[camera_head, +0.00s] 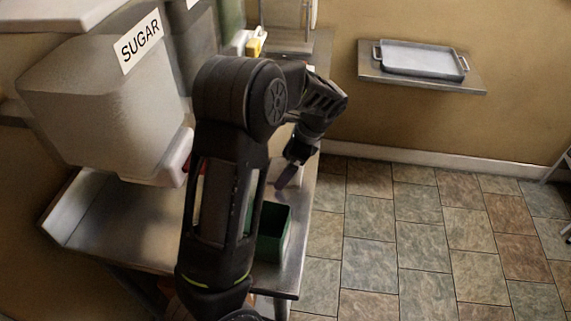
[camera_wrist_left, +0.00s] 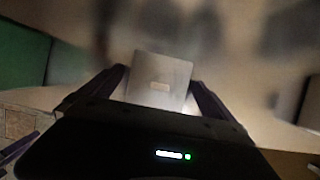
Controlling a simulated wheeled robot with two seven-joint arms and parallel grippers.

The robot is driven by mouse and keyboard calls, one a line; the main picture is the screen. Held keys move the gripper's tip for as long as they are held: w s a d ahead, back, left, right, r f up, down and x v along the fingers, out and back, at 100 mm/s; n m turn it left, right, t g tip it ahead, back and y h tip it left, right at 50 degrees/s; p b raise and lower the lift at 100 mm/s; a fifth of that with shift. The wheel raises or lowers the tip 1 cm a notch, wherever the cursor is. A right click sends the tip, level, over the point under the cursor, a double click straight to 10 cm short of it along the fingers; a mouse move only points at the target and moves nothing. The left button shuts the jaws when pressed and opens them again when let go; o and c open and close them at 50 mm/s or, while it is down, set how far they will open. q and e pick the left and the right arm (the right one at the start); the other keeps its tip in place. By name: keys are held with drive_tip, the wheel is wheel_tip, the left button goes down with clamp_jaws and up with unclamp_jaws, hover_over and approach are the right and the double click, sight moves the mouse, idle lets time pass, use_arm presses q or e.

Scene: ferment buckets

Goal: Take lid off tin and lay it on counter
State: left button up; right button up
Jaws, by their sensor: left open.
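The green tin (camera_head: 273,232) stands on the metal counter (camera_head: 130,222) near its right edge, partly behind my left arm; its top looks open and dark inside. A green surface, apparently the tin, shows at the left of the wrist view (camera_wrist_left: 22,58). My left gripper (camera_head: 287,178) is open, low over the counter beyond the tin. A flat pale grey square with a small beige patch, apparently the lid (camera_wrist_left: 160,78), shows between its fingers in the left wrist view. I cannot tell whether the fingers touch it. My right gripper is not in view.
A large bin labelled SUGAR (camera_head: 100,95) stands at the left of the counter. A yellow item (camera_head: 254,47) is at the far end. A metal tray (camera_head: 422,58) rests on a wall shelf.

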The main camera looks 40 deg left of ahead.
sight(299, 172)
use_arm(q)
drive_tip(key=shift+r, duration=0.35)
drive_tip(key=v, duration=1.1)
drive_tip(key=shift+r, duration=0.3)
drive_tip(key=shift+d, duration=0.15)
